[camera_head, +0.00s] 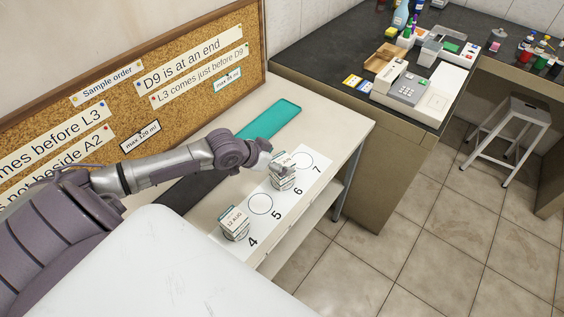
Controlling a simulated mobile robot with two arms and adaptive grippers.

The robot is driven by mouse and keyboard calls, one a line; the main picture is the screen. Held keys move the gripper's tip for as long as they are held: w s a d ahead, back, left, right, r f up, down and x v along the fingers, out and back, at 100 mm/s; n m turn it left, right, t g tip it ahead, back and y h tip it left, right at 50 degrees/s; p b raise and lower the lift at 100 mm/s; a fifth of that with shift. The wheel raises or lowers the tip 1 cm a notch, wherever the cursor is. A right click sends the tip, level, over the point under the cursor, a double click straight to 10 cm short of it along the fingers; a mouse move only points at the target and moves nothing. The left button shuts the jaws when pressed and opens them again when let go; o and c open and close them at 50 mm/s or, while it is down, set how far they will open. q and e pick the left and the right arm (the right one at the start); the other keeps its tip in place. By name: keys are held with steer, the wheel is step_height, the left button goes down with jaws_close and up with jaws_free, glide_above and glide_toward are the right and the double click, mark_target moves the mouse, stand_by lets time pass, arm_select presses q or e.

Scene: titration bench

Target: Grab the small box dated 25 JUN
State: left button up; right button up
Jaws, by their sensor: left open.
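The near box (235,224), by number 4, has a label that seems to read 12 AUG. The far box (284,183), by number 6, is partly covered by my left gripper, and its date cannot be read. My left gripper (282,166) is open, with its fingers at the top of the far box; I cannot tell whether they touch it. My right gripper is not in view. No date 25 JUN is readable here.
The white strip (278,215) has empty circles by 5 and 7. A teal mat (272,120) lies behind on the white table (335,122). A corkboard (120,100) with notes stands along the back. A dark bench (330,52) with equipment is at right.

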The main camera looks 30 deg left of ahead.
arm_select(q)
steer(key=shift+x, duration=1.1)
steer(key=c, duration=1.2)
steer(key=shift+c, duration=0.2)
